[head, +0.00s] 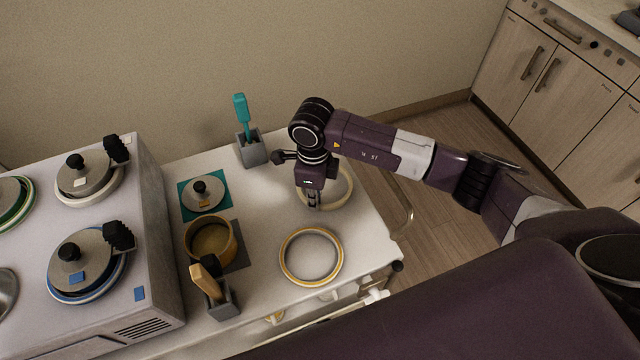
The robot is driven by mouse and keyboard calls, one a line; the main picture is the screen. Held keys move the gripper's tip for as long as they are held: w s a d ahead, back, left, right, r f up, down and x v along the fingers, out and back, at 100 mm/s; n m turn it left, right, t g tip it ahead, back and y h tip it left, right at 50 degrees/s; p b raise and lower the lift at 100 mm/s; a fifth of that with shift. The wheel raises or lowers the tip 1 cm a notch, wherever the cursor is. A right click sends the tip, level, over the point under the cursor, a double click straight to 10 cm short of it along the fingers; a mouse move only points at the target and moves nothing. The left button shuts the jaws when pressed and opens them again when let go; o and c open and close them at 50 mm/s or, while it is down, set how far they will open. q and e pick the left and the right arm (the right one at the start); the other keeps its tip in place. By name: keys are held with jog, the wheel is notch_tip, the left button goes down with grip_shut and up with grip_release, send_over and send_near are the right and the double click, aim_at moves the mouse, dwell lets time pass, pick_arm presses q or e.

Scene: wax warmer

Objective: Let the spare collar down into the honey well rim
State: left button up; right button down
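A ring with a honey-yellow edge (286,267) lies flat on the white trolley top, near its front edge. A plain cream ring (347,190) is behind it, partly hidden by my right gripper (313,203). That gripper points down at the cream ring's near-left side; I cannot tell whether its fingers touch the ring or are shut on it. Which ring is the spare collar is not certain. A honey-yellow pot (232,253) stands on a dark mat to the left. No rim on the warmer (160,230) clearly shows as honey-coloured. My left gripper is out of view.
The warmer carries knobbed lids with cream (88,201) and blue (76,297) rims. A steel lid (190,197) lies on a teal mat. Grey holders carry a teal spatula (242,115) and a wooden-handled tool (206,281). The trolley top between pot and rings is clear.

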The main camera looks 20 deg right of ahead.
jog(key=shift+r+p, duration=1.35)
jog(key=shift+r, duration=1.05)
jog(key=shift+r, duration=0.15)
